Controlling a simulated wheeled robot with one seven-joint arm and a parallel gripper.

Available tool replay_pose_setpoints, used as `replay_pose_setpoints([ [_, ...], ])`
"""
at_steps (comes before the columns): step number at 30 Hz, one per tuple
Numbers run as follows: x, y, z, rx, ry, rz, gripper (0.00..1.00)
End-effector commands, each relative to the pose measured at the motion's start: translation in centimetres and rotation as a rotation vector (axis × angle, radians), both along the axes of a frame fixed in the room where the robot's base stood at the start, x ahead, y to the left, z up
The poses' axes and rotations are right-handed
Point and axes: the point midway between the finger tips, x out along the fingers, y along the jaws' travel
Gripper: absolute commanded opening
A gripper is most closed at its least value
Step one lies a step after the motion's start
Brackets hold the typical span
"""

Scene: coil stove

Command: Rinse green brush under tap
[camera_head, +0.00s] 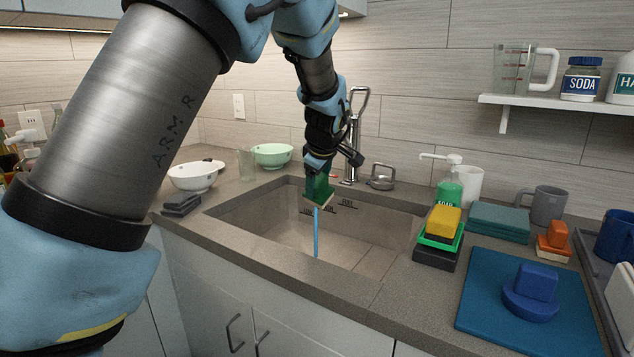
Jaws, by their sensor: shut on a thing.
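My gripper (318,168) points down over the sink (232,204) and is shut on the green brush (320,189). The brush is a green block with a pale underside, held tilted above the basin. The metal tap (354,135) stands behind the sink, partly hidden by my gripper and wrist. A thin blue stream of water (316,236) shows directly below the brush and falls toward the basin. Its upper part and the spout end are hidden, so I cannot tell exactly where it meets the brush.
White (193,177) and green (272,154) bowls and a glass (246,165) stand left of the sink. A soap bottle (448,190), a yellow-topped sponge stack (441,222) and a blue mat (490,316) are on the right. A shelf (560,108) hangs above.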

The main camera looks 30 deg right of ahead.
Motion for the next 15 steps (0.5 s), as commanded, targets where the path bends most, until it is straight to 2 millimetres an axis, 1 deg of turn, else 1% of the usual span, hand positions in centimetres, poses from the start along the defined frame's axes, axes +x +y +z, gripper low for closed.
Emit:
replay_pose_setpoints([
  [3,1.0,-0.6,-0.1,0.001,0.0,0.002,0.3],
  [15,4.1,-2.7,-0.9,0.002,-0.001,0.0,0.3],
])
